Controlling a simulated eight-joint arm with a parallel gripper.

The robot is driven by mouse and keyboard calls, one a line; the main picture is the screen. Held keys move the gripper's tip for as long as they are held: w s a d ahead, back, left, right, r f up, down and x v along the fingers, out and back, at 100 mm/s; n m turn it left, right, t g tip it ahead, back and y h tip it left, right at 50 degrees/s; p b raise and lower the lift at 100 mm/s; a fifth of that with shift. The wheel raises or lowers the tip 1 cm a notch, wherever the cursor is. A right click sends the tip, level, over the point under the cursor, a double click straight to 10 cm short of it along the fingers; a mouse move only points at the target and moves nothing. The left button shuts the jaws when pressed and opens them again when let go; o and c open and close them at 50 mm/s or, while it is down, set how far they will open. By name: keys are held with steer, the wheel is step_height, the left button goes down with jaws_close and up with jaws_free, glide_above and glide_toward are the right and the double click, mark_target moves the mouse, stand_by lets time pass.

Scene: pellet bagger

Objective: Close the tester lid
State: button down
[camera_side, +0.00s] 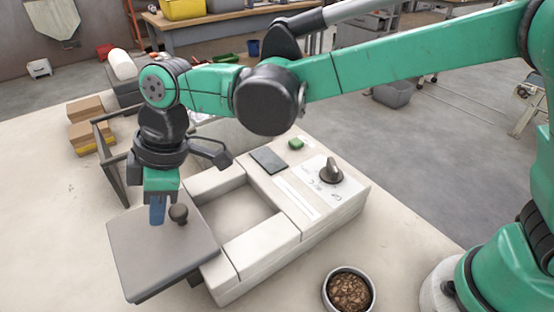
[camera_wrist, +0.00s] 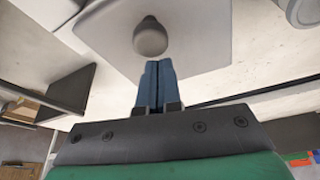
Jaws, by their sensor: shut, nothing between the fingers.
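The tester (camera_side: 262,248) is a pale box with a square open chamber (camera_side: 240,218) at its left part. Its grey flat lid (camera_side: 150,262) stands open, lying out to the left of the chamber, with a dark round knob (camera_side: 179,213) on it. My gripper (camera_side: 157,214) points down over the lid, its blue fingers shut and empty, just left of the knob. In the wrist view the closed fingertips (camera_wrist: 158,66) lie right by the knob (camera_wrist: 150,38) over the lid (camera_wrist: 185,20). I cannot tell whether they touch it.
The tester's right part bears a dark display (camera_side: 269,160), a green button (camera_side: 296,143) and a dial (camera_side: 330,171). A bowl of brown pellets (camera_side: 349,290) stands in front. A dark frame (camera_side: 108,160) and cardboard boxes (camera_side: 88,132) stand behind left. The table's left front is clear.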

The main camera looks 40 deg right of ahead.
steer(key=shift+d, duration=0.1)
steer(key=d, duration=1.2)
steer(key=shift+d, duration=0.25)
steer(key=a, duration=0.2)
steer(key=w+a, duration=0.1)
steer(key=a, duration=0.1)
steer(key=w+v, duration=0.1)
steer(key=v, duration=0.9)
steer(key=s+d+f+m+t+h, duration=0.1)
steer(key=s+d+f+m+t, duration=0.1)
steer(key=d+m, duration=0.3)
steer(key=s+d+f+m+t+h, duration=0.1)
steer(key=s+d+f+m+t, duration=0.1)
steer(key=d+m, duration=0.3)
steer(key=s+d+f+m+t+h, duration=0.1)
steer(key=s+d+f+m+t, duration=0.1)
steer(key=d+m, duration=0.3)
steer(key=shift+s+d+f+h, duration=0.2)
steer(key=shift+s+d, duration=0.25)
steer(key=shift+d, duration=0.2)
steer(key=shift+s+d+f+h, duration=0.1)
steer(key=shift+s+d+f, duration=0.1)
steer(key=shift+s+d, duration=0.35)
steer(key=shift+w, duration=0.1)
